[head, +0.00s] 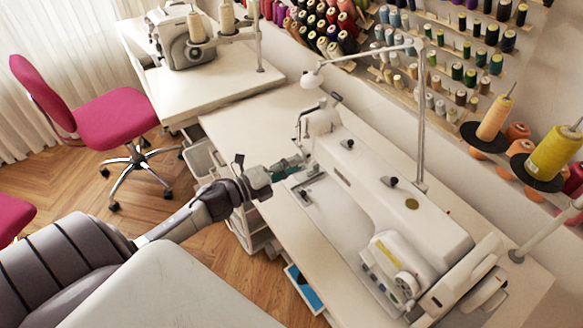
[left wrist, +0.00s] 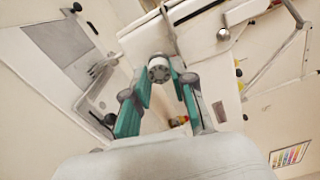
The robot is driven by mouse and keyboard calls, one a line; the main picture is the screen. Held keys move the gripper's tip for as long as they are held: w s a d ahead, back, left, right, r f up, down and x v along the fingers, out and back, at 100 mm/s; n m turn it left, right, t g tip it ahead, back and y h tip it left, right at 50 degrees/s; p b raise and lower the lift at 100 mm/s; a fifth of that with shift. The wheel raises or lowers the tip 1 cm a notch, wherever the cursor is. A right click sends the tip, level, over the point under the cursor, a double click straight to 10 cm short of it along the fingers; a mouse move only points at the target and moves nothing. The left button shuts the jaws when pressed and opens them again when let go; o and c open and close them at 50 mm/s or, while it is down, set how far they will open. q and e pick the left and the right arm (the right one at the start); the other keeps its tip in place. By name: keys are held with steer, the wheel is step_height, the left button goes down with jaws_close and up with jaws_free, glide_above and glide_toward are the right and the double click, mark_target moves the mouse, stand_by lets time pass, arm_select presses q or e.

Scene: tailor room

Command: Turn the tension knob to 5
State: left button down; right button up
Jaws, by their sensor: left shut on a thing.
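The white sewing machine (head: 352,185) stands on the white table. Its tension knob (left wrist: 159,70) shows in the left wrist view as a small round grey-and-white dial at the machine's head. My left gripper (head: 293,163) reaches in from the left, at the near-left end of the machine. In the left wrist view my left gripper (left wrist: 163,79) has its teal fingers on both sides of the knob, shut on it. The knob is hidden behind the fingers in the head view, and its number cannot be read. My right gripper is not in view.
A thin lamp arm (head: 421,120) rises behind the machine. Thread cones (head: 553,155) stand at the right, with a rack of spools (head: 470,70) on the wall. A pink chair (head: 110,120) and a second machine (head: 185,40) are at the left. The table's front strip (head: 300,232) is clear.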

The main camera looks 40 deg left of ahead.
arm_select(q)
steer(key=shift+f+m+b, duration=0.15)
steer(key=shift+m+b, duration=0.3)
steer(key=shift+m, duration=0.85)
steer(key=c, duration=1)
jaws_free()
steer(key=shift+o, duration=0.2)
steer(key=shift+s, duration=0.15)
steer(key=v, duration=1.1)
steer(key=shift+s+a, duration=0.15)
steer(key=shift+s, duration=0.2)
